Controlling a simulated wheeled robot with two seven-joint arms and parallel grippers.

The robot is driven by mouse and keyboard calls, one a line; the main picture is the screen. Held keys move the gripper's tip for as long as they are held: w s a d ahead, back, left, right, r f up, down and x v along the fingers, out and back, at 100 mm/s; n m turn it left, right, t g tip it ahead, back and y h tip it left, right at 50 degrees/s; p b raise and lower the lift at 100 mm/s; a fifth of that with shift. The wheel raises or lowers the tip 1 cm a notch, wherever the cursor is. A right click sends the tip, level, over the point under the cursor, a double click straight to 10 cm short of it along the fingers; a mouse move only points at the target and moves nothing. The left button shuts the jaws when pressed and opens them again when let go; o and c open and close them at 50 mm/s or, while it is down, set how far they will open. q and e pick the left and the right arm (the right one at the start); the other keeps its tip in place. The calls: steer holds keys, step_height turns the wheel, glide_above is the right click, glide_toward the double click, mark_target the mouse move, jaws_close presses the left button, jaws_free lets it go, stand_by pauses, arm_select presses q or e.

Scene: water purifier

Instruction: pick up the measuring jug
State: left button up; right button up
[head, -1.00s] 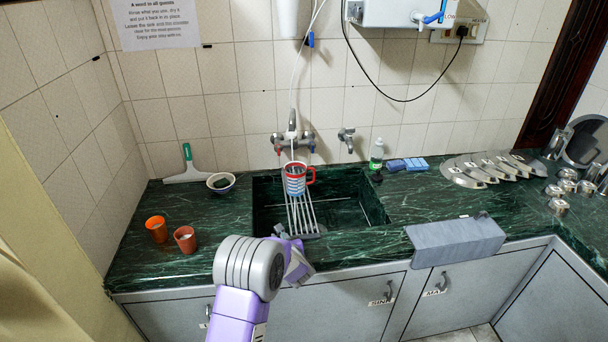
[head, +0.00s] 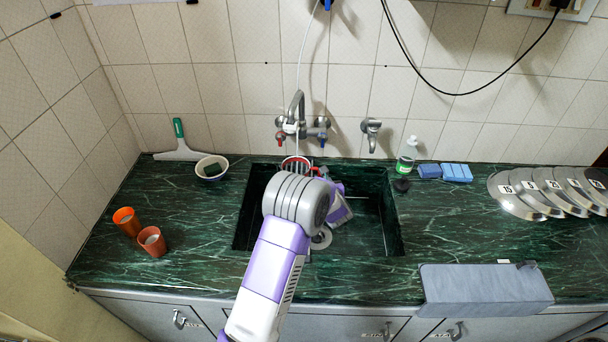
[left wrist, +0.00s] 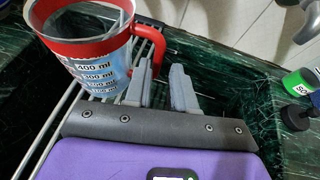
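The measuring jug shows in the left wrist view (left wrist: 95,50), with a red rim, red handle and ml markings. It stands on the wire rack over the sink. In the head view, only its red rim (head: 296,162) shows behind my left arm. My left gripper (left wrist: 162,80) is open, its two grey fingers close to the jug's handle (left wrist: 152,42). The lower handle appears to lie between or just beyond the fingertips; contact cannot be told. In the head view, the left gripper (head: 335,205) is partly hidden by its own arm. My right gripper is not in view.
The tap (head: 297,118) stands behind the jug. Orange cups (head: 152,242) and a bowl (head: 212,167) are at left. A bottle (head: 407,153), blue sponges (head: 456,172) and metal lids (head: 520,195) are at right. A grey cloth (head: 485,290) hangs over the front edge.

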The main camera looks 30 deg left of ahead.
arm_select(q)
steer(key=shift+x, duration=2.9)
steer(key=shift+s+a+f, duration=0.1)
steer(key=shift+s+f, duration=0.05)
jaws_close()
